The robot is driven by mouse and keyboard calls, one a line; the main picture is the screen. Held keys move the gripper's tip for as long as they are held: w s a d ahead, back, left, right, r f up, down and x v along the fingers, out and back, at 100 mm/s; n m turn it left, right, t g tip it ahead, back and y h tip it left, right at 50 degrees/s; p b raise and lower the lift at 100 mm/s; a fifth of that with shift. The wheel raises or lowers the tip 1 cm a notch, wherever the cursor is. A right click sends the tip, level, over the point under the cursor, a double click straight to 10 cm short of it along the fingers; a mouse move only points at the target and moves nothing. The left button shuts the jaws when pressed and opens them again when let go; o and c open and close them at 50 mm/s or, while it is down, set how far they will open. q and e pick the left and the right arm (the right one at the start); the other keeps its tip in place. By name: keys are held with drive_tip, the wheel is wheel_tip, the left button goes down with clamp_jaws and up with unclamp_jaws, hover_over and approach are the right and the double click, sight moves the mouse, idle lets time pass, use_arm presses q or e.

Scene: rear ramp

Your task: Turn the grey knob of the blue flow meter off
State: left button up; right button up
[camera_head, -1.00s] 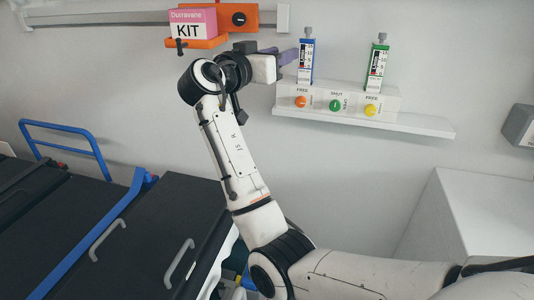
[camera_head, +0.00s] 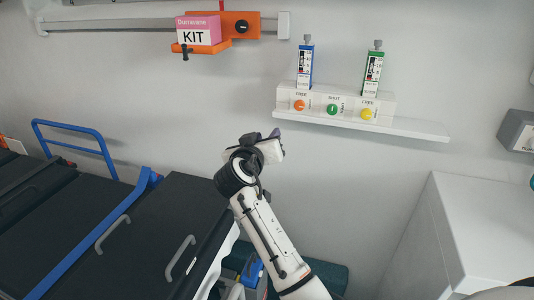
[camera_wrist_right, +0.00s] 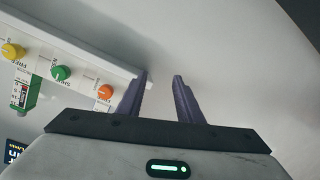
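The blue flow meter (camera_head: 305,62) stands upright on the white wall unit, with its grey knob (camera_head: 307,38) on top. My right gripper (camera_head: 277,134) is below and to the left of the unit, apart from the meter and the knob. In the right wrist view its two purple fingers (camera_wrist_right: 162,95) are spread with nothing between them, so it is open and empty. That view shows the unit's underside edge and dials upside down; the blue meter and its knob do not show there. My left gripper is not in view.
A green flow meter (camera_head: 372,72) stands right of the blue one. Below are orange (camera_head: 299,105), green (camera_head: 332,109) and yellow (camera_head: 366,114) dials and a white shelf (camera_head: 420,130). An orange bracket holds a pink kit box (camera_head: 198,32) at upper left. Wall below the shelf is clear.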

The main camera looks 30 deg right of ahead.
drive_tip(key=shift+s+a+f+n+y, duration=0.15)
drive_tip(key=shift+s+a+f+y, duration=0.05)
drive_tip(key=shift+f, duration=0.4)
drive_tip(key=shift+s+a+f+n+y, duration=0.15)
drive_tip(key=shift+f+n+y, duration=0.05)
drive_tip(key=shift+f, duration=0.4)
drive_tip(key=shift+s+a+f+n+y, duration=0.15)
drive_tip(key=shift+s+a+f+y, duration=0.05)
drive_tip(key=shift+f, duration=0.4)
